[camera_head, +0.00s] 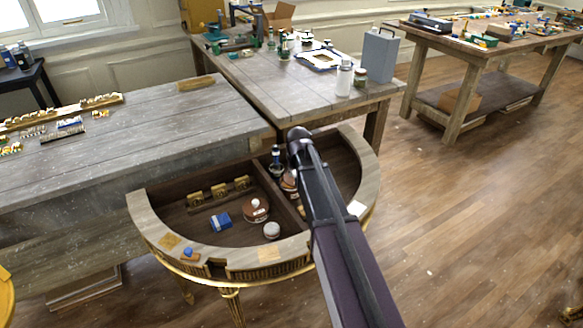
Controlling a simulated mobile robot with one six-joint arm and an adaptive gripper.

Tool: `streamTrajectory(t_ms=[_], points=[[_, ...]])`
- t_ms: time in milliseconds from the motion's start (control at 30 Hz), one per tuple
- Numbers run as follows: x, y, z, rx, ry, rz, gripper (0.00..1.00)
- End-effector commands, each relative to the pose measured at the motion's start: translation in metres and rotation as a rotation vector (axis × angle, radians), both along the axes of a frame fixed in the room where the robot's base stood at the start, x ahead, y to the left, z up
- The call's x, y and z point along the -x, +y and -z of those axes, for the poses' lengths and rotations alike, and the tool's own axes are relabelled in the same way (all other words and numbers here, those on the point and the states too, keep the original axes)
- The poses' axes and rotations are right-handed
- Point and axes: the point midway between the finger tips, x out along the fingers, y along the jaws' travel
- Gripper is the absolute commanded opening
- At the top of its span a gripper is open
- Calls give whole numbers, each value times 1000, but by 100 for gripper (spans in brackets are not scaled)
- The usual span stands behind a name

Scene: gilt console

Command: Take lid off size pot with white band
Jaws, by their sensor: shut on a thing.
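A round red-brown pot (256,211) with pale marking on it stands in the middle of the recessed compartment of the half-round gilt console (150,222). A second red-brown pot (289,184) with a pale part stands further back, beyond the divider and partly covered by my arm. I cannot tell for sure which pot carries the white band, nor make out a separate lid on either. My dark arm reaches in from the lower right over the console, its end above the right compartment. My gripper is hidden behind the arm, so its fingers and anything in them do not show.
A dark bottle (277,163) stands beside the further pot. A blue block (220,222), a small white-topped jar (271,231) and gold fittings (219,190) lie in the left compartment. A small blue item (188,253) sits on the front rim. Wooden workbenches (180,120) stand behind.

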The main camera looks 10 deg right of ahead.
Motion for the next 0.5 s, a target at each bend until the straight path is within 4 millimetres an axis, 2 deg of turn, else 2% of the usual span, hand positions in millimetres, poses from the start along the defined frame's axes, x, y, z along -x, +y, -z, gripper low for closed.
streamTrajectory(t_ms=[33, 200, 500], points=[[18, -4, -2, 0, 0, 1, 0], [56, -16, -6, 0, 0, 0, 0], [103, -31, -10, 0, 0, -1, 0]])
